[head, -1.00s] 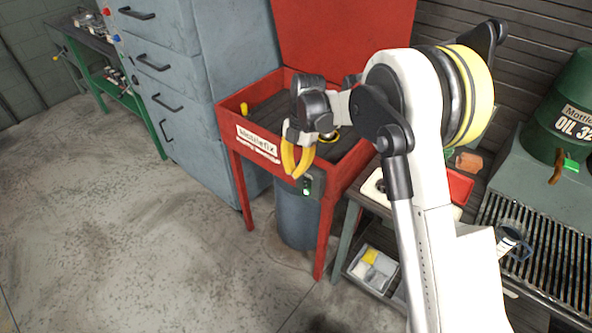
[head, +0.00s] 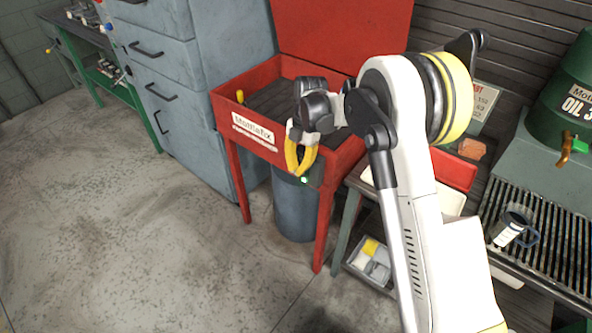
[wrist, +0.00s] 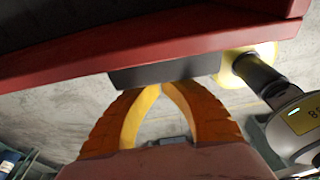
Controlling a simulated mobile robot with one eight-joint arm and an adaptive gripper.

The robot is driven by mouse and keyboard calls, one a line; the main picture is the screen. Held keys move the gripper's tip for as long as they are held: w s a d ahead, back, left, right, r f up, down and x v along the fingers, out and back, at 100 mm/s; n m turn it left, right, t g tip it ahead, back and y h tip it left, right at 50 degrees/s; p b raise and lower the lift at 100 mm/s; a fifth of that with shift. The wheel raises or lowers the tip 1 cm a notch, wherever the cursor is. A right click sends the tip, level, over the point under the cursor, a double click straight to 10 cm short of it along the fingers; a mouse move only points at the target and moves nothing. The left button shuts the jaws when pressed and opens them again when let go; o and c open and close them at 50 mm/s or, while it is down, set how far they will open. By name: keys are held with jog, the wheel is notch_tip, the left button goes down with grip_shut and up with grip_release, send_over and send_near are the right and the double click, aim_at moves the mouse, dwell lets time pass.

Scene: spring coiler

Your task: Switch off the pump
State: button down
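The red parts washer (head: 232,133) stands against the wall with its lid up. A small dark switch box (head: 316,175) hangs under the front right of its basin, with a small green light (head: 304,180) showing. My gripper (head: 299,174) has yellow fingers and is right in front of the box, partly covering it. In the wrist view, the box (wrist: 165,72) shows under the red rim, and the fingertips (wrist: 164,86) meet at its lower edge. The gripper looks shut and empty. I cannot tell whether it touches the box. The switch face is not clearly visible.
A grey drum (head: 295,212) stands under the washer. Grey drawer cabinets (head: 180,75) are to the left. A bench with a red tray (head: 453,169) and a slatted rack with a mug (head: 510,229) are to the right. The floor (head: 130,235) in front is clear.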

jog(key=shift+w+d+r, duration=0.15)
jog(key=shift+w+d, duration=0.1)
jog(key=shift+w, duration=0.15)
jog(key=shift+d+r+p, duration=0.15)
jog(key=shift+r+p, duration=0.5)
jog(key=shift+r, duration=0.15)
